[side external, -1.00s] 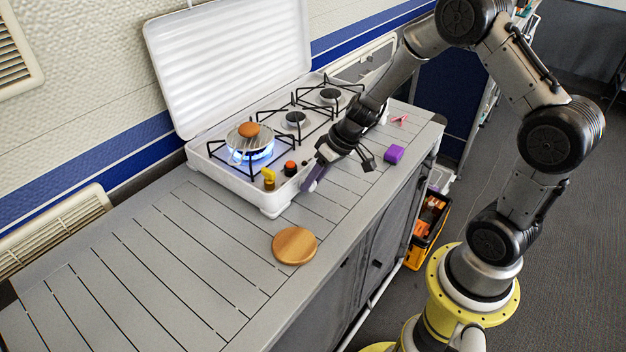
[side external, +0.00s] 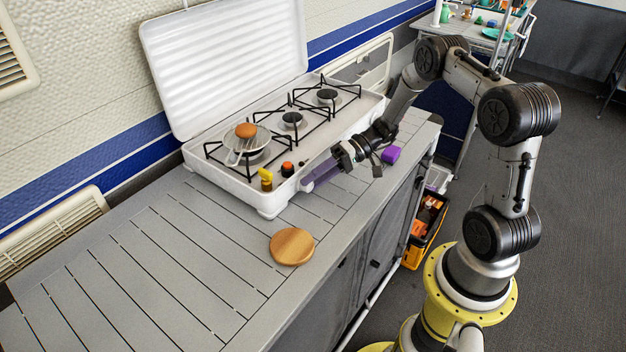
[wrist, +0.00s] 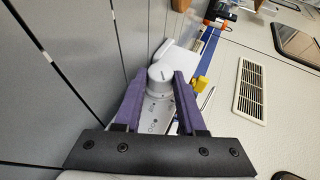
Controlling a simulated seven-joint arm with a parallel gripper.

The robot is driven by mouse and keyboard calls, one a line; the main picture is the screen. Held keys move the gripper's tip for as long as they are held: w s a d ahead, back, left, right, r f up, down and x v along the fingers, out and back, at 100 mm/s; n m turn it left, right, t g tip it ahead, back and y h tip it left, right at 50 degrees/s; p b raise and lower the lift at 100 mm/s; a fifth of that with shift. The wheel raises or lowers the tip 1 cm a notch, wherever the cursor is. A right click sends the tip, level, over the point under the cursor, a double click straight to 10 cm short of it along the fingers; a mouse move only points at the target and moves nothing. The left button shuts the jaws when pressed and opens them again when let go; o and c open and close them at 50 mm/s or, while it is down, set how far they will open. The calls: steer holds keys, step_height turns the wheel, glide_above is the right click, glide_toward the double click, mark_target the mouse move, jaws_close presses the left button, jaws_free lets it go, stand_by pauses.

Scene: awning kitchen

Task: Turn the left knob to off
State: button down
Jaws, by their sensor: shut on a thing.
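The white stove (side external: 235,187) stands on the counter against the wall with its lid raised. A pale round knob (wrist: 162,73) on its front panel sits between the two purple fingers of my gripper (wrist: 159,82) in the wrist view. My gripper is shut on this knob. In the side view my gripper (side external: 310,181) is at the stove's front face, near its left end, and its fingers hide the knob.
A yellow item (side external: 266,177) and a red-topped dark item (side external: 288,168) stand near the stove's left front corner. A round wooden board (side external: 292,247) lies on the counter (side external: 150,260), whose left part is clear.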

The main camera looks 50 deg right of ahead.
steer(key=shift+f+m+t+y, duration=0.15)
steer(key=shift+f+m+y, duration=0.1)
steer(key=shift+y, duration=0.4)
steer(key=shift+f+m+t+y, duration=0.15)
steer(key=shift+m+y, duration=0.1)
steer(key=shift+y, duration=0.7)
steer(key=shift+c, duration=2.4)
jaws_free()
steer(key=shift+r, duration=0.1)
